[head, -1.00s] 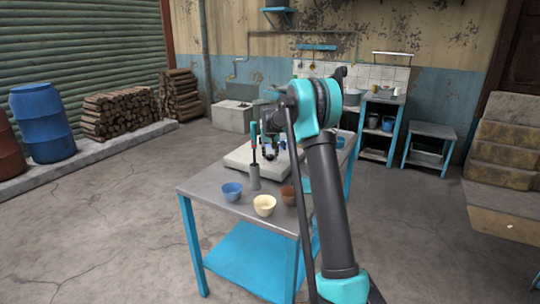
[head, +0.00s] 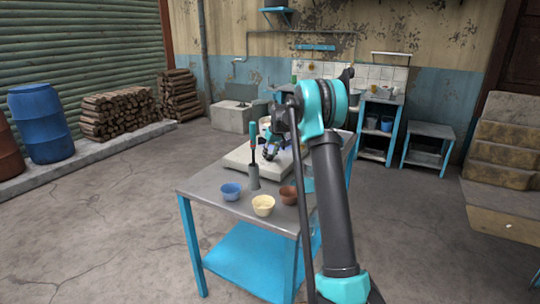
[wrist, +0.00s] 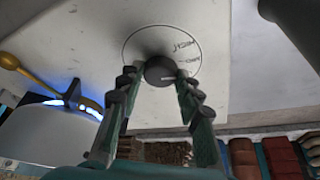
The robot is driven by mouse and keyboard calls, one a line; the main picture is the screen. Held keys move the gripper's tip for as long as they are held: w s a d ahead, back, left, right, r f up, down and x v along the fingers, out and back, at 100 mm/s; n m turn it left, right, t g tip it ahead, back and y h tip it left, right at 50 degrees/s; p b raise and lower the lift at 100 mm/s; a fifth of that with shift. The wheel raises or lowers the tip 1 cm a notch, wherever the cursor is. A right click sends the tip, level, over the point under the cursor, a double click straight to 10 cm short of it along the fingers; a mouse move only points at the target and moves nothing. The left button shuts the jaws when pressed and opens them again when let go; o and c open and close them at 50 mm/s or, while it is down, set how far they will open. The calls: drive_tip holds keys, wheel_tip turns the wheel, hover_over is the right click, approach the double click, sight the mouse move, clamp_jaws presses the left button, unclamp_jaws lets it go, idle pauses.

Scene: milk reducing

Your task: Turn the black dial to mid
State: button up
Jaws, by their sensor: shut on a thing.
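The black dial (wrist: 160,69) is a round dark knob on the white face of the stove (wrist: 230,55). A printed ring and small lettering surround it; the lettering is on its right side and too blurred to read surely. A short pale mark on the dial points right. My gripper (wrist: 158,80) is shut on the dial, with one finger at its left and one at its right. In the head view my gripper (head: 269,153) is low at the pale stove (head: 238,160) on the table; the dial is hidden there.
A pot (wrist: 45,135) with a blue glow and a gold-coloured spoon is at the left in the wrist view. On the metal table (head: 215,184) stand a blue bowl (head: 231,191), a cream bowl (head: 263,205), a brown cup (head: 288,195) and a grey holder with utensils (head: 253,177).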

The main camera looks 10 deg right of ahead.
drive_tip(key=o, duration=1.2)
drive_tip(key=shift+c, duration=0.2)
drive_tip(key=v, duration=1.2)
drive_tip(key=shift+s, duration=0.1)
drive_tip(key=s+f+m, duration=0.1)
drive_tip(key=s+f, duration=0.5)
drive_tip(key=s, duration=1.1)
drive_tip(key=s+d+f+m+h, duration=0.1)
drive_tip(key=s+f, duration=0.5)
drive_tip(key=s, duration=1.1)
drive_tip(key=s+d+f+m, duration=0.1)
drive_tip(key=s+f, duration=0.5)
drive_tip(key=s, duration=1)
drive_tip(key=shift+s+d+f+m+h, duration=0.2)
drive_tip(key=shift+s+f+m+h, duration=0.15)
drive_tip(key=shift+m, duration=0.35)
